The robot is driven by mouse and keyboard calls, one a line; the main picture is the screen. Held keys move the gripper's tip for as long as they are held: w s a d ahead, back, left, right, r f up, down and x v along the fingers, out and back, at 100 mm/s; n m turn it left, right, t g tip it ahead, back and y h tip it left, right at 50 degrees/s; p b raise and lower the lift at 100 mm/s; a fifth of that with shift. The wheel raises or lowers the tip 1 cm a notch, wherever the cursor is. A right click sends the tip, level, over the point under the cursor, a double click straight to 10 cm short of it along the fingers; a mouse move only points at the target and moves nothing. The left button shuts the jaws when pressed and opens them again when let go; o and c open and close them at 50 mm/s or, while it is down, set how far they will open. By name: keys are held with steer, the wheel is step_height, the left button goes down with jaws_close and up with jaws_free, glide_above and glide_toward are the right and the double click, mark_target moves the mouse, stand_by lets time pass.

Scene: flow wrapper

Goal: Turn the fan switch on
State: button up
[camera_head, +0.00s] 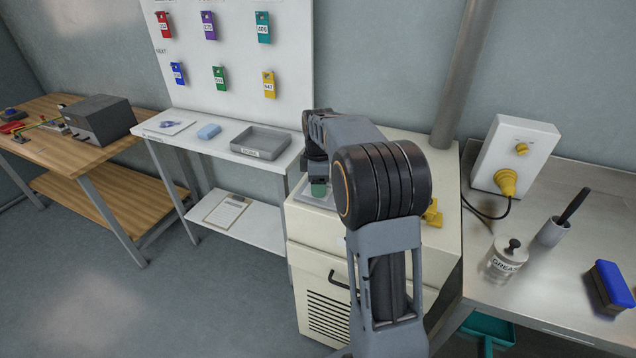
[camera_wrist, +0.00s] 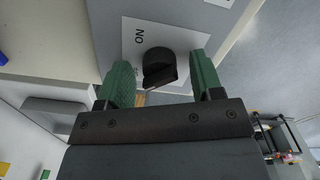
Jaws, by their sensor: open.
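A black rotary switch knob (camera_wrist: 158,66) sits on a white plate (camera_wrist: 190,38) marked ON in the wrist view. A second marking beside the knob is partly hidden and unreadable. My gripper (camera_wrist: 161,76) is open, with one green finger on each side of the knob; I cannot tell whether they touch it. My arm hides the switch there.
A yellow part (camera_head: 432,212) stands on the cabinet's right side. A shelf with a grey tray (camera_head: 262,142) stands left of the cabinet.

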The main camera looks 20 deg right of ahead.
steer(key=shift+c, duration=0.4)
steer(key=c, duration=0.8)
steer(key=shift+m, duration=0.3)
steer(key=m+p, duration=0.1)
steer(key=m, duration=0.2)
steer(key=shift+r+m+p, duration=0.1)
steer(key=shift+m+p, duration=0.2)
steer(key=shift+m, duration=0.1)
steer(key=m+p, duration=0.1)
steer(key=m, duration=0.3)
steer(key=shift+m, duration=0.3)
steer(key=m+p, duration=0.1)
steer(key=m, duration=0.3)
steer(key=shift+m, duration=2.4)
